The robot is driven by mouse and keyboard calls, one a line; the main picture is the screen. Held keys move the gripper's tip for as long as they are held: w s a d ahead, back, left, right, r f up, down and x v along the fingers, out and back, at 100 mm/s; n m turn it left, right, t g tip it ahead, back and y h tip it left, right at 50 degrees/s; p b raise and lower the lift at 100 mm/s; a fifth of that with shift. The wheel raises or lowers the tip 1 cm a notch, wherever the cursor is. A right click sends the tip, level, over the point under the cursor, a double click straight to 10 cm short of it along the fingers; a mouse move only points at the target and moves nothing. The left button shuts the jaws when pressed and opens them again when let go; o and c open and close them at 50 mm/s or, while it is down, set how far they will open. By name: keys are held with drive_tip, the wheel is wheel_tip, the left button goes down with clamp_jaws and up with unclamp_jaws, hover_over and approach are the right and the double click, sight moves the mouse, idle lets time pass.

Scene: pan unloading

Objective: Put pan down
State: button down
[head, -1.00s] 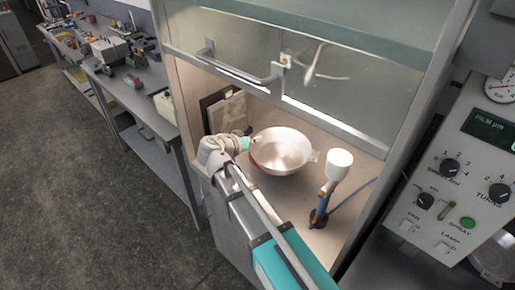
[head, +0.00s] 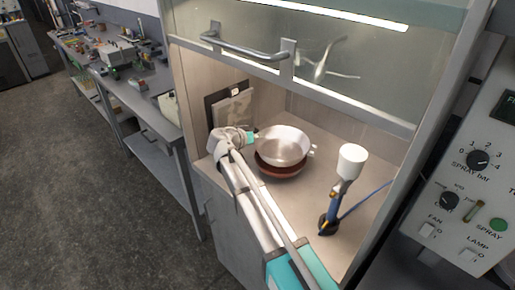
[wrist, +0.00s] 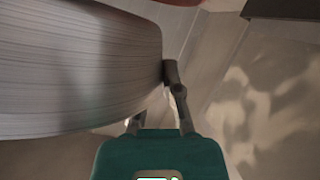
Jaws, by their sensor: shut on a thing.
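A shiny metal pan (head: 283,143) is inside the cabinet in the head view, over a reddish-brown round dish or base (head: 281,169). I cannot tell whether the two touch. My gripper (head: 252,136) is at the pan's left side and shut on it. In the wrist view the pan's grey, streaked surface (wrist: 75,65) fills the upper left, with my gripper (wrist: 157,97) at its edge. The exact grip point is partly hidden.
A white-topped sprayer or lamp on a blue stand (head: 351,163) stands right of the pan. Flat panels (head: 232,110) lean at the back left. The raised glass sash has a metal handle (head: 245,46). Bare cabinet floor (head: 300,198) shows in front of the pan.

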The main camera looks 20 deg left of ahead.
drive_tip(key=shift+w+a+f, duration=0.1)
drive_tip(key=shift+w+f, duration=0.05)
drive_tip(key=shift+f, duration=0.05)
idle(0.3)
drive_tip(key=shift+w+a+f+b, duration=0.15)
drive_tip(key=shift+w+f+b, duration=0.25)
drive_tip(key=shift+f+b, duration=1.6)
drive_tip(key=shift+b, duration=0.05)
drive_tip(key=shift+f+b, duration=0.3)
drive_tip(key=shift+b, duration=0.05)
drive_tip(key=c, duration=0.8)
unclamp_jaws()
drive_tip(key=shift+r+p, duration=0.25)
drive_tip(key=shift+p, duration=0.05)
drive_tip(key=shift+r, duration=0.15)
drive_tip(key=p+v, duration=0.4)
drive_tip(key=v, duration=0.8)
